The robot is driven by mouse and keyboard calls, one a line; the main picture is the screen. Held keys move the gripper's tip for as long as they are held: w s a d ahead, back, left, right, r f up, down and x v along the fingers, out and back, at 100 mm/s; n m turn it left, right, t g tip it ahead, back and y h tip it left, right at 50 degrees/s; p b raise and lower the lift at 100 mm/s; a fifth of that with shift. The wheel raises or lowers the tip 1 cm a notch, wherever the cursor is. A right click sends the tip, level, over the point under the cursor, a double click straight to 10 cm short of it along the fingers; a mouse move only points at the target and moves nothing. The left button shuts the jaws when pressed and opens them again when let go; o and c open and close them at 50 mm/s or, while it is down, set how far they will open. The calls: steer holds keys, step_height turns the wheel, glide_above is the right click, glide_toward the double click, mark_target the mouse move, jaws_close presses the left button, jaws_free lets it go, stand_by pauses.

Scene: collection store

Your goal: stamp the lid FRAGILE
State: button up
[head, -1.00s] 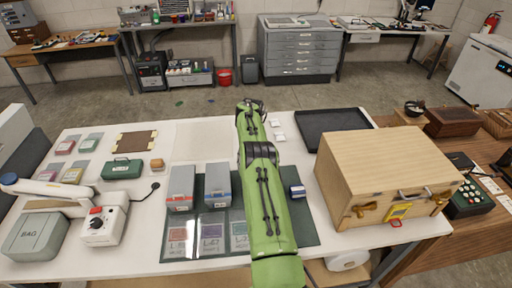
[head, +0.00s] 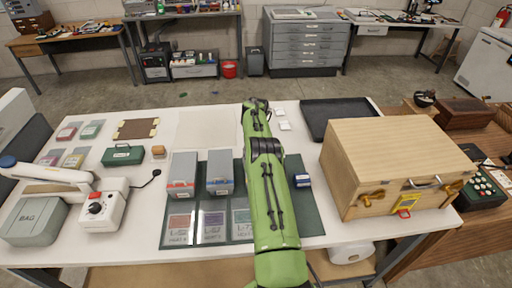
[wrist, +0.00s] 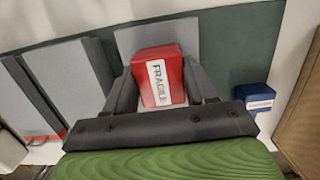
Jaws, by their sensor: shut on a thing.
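My gripper is mostly hidden behind my green arm in the head view. In the wrist view my gripper (wrist: 162,95) is shut on a red stamp (wrist: 172,57) with a white FRAGILE label. A grey surface (wrist: 130,40) lies behind the stamp; I cannot tell whether they touch. Two grey lidded boxes, one with a red stripe (head: 182,170) and one with a blue stripe (head: 220,168), stand left of my arm. They also show at the left of the wrist view (wrist: 68,75).
A small blue-and-white block (head: 302,180) lies right of my arm on the dark green mat (head: 312,215). A large wooden crate (head: 390,155) stands to the right, with a black tray (head: 340,112) behind it. A white device (head: 104,208) is at left.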

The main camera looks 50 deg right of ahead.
steer(key=shift+f+b, duration=0.65)
steer(key=shift+f, duration=0.05)
stand_by(1.7)
step_height(320, 180, up, 8)
steer(key=p, duration=0.5)
steer(key=shift+f, duration=0.35)
stand_by(0.5)
